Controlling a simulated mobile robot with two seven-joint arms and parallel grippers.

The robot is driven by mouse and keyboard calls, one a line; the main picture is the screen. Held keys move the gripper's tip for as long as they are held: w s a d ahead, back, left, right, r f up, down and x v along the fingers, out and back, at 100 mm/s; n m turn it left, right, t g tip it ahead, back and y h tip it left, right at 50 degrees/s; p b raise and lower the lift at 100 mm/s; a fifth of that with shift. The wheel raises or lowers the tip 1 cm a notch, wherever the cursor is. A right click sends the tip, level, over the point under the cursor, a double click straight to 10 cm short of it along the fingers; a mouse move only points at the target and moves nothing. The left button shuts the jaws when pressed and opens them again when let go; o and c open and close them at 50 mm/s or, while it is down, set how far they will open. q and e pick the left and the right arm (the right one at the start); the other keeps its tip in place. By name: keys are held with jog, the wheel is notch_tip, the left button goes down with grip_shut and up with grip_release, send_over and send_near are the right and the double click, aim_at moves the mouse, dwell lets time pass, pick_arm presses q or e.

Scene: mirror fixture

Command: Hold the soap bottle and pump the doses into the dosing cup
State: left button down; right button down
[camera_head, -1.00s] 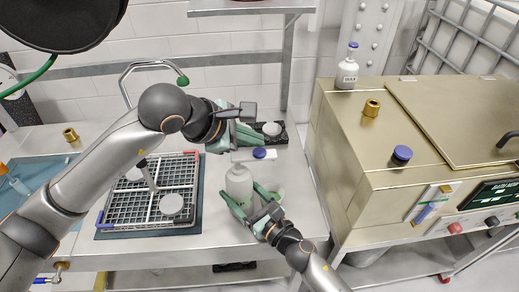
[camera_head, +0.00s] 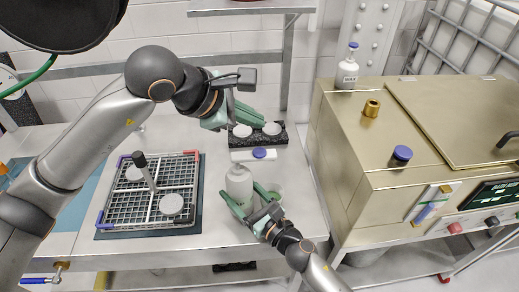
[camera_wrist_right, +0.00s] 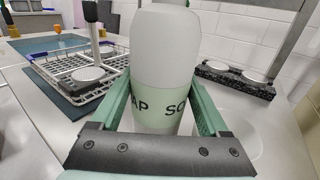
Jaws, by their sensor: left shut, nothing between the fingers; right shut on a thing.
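The soap bottle (camera_head: 239,181) is a pale bottle standing upright on the steel table; in the right wrist view it (camera_wrist_right: 165,75) shows a green label with dark letters. My right gripper (camera_head: 248,201) is shut on its body.
A wire rack (camera_head: 165,210) with white discs stands left of the bottle. A brass-coloured cabinet (camera_head: 350,140) bounds the right side.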

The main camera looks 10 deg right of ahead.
grip_release()
dwell(0.3)
